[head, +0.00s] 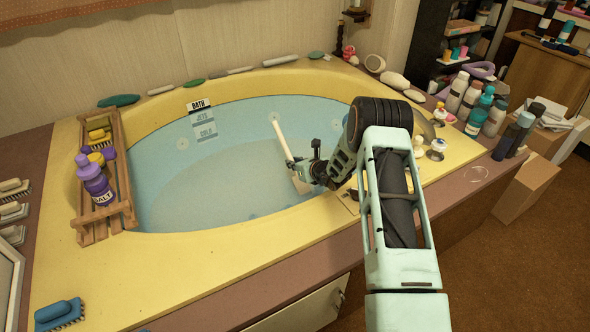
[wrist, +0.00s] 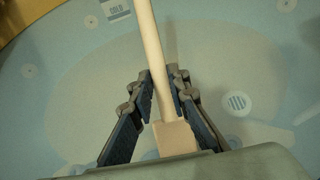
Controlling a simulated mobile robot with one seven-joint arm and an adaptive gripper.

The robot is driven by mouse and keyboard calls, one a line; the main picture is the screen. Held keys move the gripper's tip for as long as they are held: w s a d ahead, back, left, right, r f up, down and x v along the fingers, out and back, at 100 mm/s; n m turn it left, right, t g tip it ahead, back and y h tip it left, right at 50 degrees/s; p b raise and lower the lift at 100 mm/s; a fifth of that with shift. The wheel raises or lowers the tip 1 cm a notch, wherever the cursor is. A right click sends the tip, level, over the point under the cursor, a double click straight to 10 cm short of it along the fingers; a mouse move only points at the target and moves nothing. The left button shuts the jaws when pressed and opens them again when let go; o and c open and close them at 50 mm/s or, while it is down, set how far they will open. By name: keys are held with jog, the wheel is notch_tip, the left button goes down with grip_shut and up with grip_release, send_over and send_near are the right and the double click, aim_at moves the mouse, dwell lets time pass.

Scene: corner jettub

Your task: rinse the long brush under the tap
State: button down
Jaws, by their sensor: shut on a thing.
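The long brush has a pale straight handle (head: 281,138) and a block-like head (head: 301,186). My gripper (head: 294,166) is shut on the handle, close to the head, over the blue tub. In the wrist view the fingers (wrist: 165,84) press the handle (wrist: 150,45) from both sides. The handle runs away from me and the tan head (wrist: 175,138) lies between the fingers, towards the palm. Its bristles are not clear. The tap (head: 424,129) appears to be the curved olive piece on the right rim, partly hidden by my arm. White knobs (head: 437,147) stand near it.
A wooden rack (head: 88,232) with a purple salt bottle (head: 95,182) spans the tub's left end. Several bottles (head: 473,113) crowd the right ledge. Stones line the back rim. A blue brush (head: 58,313) lies at front left. The tub's middle (head: 215,185) is clear.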

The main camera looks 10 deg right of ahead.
jog(key=shift+r, duration=0.1)
jog(key=shift+r+p, duration=1.6)
jog(key=shift+r, duration=1.9)
notch_tip(320, 180, up, 14)
jog(key=p, duration=0.6)
jog(key=shift+p, duration=0.4)
